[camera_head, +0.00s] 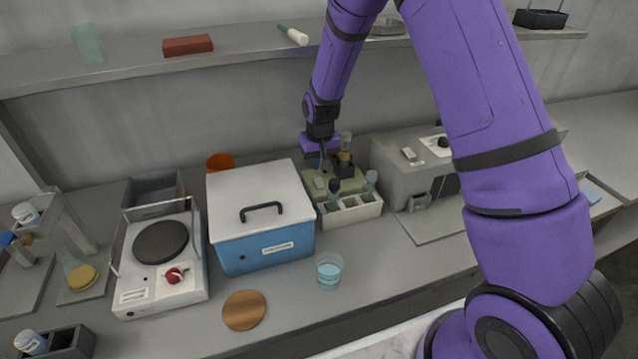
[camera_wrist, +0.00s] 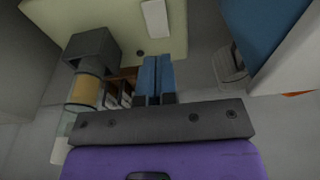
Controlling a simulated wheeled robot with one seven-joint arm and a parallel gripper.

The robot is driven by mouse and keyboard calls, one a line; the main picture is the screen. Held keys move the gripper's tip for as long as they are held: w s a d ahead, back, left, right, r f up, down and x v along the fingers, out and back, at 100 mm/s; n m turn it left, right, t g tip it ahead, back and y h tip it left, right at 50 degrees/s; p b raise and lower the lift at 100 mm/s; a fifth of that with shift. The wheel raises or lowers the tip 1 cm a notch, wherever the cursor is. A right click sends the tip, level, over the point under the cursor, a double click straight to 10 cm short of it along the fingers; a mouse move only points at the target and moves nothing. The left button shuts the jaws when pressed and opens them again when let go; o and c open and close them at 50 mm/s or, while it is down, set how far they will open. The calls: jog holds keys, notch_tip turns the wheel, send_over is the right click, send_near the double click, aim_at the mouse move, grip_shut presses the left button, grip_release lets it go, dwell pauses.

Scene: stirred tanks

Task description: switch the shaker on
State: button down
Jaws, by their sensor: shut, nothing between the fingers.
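The shaker appears to be the low pale green device (camera_head: 309,178) behind the white rack in the head view. Its pale top fills the upper part of the wrist view (camera_wrist: 112,17). A white rectangular piece (camera_wrist: 155,18), perhaps the switch, and a small dark round spot (camera_wrist: 139,52) show on it. A dark grey holder (camera_wrist: 92,50) stands at one side, with an amber-filled vessel (camera_wrist: 85,90) by it. My gripper (camera_wrist: 157,62) is shut and empty, its blue fingers together over the device near the dark spot. Whether they touch it I cannot tell. The head view partly hides the fingers.
A white rack (camera_head: 350,212) with bottles stands in front of the device. A blue bath (camera_head: 262,250) with a white handled lid is to its left, a grey machine (camera_head: 405,183) to its right. A beaker (camera_head: 329,271) stands near the front edge. A shelf (camera_head: 240,42) runs above.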

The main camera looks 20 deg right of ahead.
aim_at(318, 180)
jog(key=shift+r, duration=1.7)
jog(key=shift+s, duration=0.1)
